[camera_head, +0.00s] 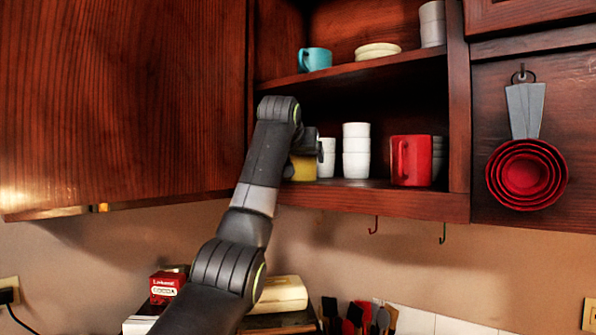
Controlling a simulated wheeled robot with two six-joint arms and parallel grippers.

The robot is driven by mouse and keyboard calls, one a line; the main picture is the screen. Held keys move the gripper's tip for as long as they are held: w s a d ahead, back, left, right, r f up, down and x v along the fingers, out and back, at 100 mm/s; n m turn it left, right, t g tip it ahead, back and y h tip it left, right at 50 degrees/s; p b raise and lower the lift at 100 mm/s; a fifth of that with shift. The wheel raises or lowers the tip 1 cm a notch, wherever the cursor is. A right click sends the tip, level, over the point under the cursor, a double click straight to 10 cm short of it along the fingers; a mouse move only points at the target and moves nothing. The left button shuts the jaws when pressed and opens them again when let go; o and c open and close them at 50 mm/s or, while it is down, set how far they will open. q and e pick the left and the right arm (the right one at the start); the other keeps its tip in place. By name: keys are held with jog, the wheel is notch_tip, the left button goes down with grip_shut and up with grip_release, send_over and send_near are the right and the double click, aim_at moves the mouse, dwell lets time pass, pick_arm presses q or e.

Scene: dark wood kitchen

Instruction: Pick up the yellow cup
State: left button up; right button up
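The yellow cup (304,169) stands on the lower shelf of the open cabinet (400,203), at its left side. My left arm reaches up from below and covers part of the cup. My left gripper (307,145) is at the top of the cup, its dark body overlapping the upper part. The fingertips are mostly hidden, so I cannot tell whether they touch the cup or how far apart they are. My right gripper is not in view.
White cups (356,150) stand in stacks right of the yellow cup, with a red mug (411,160) further right. The upper shelf holds a teal mug (315,59) and pale plates (377,50). Red measuring cups (527,174) hang at right; hooks (374,226) hang below the shelf.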

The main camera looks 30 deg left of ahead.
pick_arm(q)
jog(key=c, duration=0.8)
jog(key=shift+o, duration=0.2)
jog(key=shift+r, duration=0.15)
